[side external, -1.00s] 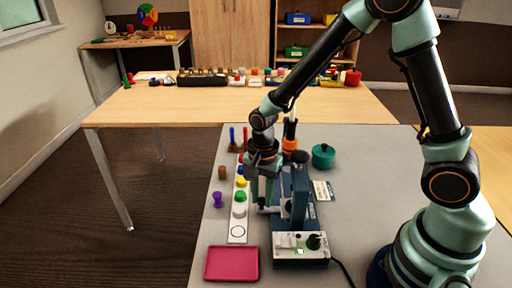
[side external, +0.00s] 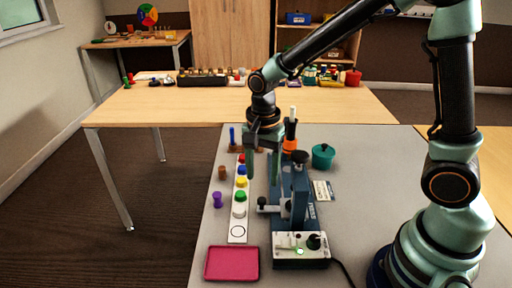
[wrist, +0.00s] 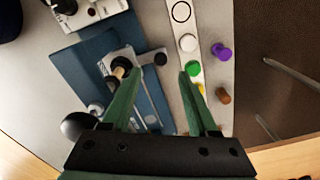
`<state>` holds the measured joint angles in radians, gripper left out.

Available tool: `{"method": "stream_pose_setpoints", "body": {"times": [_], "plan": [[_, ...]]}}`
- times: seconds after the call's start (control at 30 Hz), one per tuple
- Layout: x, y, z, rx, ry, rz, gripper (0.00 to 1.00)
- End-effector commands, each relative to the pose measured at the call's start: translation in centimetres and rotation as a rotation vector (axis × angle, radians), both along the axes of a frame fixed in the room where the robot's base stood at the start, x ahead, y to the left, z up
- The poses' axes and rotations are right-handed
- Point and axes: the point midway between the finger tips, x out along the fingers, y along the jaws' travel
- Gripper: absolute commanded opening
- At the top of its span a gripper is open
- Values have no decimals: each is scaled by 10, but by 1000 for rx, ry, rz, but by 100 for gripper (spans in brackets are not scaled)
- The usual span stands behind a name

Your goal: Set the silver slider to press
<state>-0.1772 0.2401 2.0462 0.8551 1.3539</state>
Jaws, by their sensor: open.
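A control box (side external: 300,263) with a pale top panel stands at the front of the grey table. It has a dark knob (side external: 314,242) and a small green light (side external: 299,251). A silver slider is too small to make out on it, and its setting cannot be read. The box also shows cut off at the top left of the wrist view (wrist: 92,12). Behind it stands a blue press (side external: 298,190) with a dark ball-ended part. My gripper (side external: 262,177) is open and empty, above and left of the press. In the wrist view its green fingers (wrist: 158,76) are spread apart.
A white strip (side external: 237,223) with several coloured buttons runs left of the press. Purple (side external: 217,199) and brown (side external: 222,172) pieces stand beside it. A pink tray (side external: 232,263) lies front left. A teal pot (side external: 323,156) stands back right. A cable leaves the box.

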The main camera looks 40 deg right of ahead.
Motion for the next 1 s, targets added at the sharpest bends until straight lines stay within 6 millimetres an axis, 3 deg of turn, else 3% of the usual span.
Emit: {"method": "stream_pose_setpoints", "body": {"times": [0.1,0.3,0.73,1.0], "plan": [[1,0,22,1,-4,1,60],[0,0,40,0,0,1,60],[-1,0,45,1,-4,11,60],[-13,-16,79,0,-129,271,60]]}}
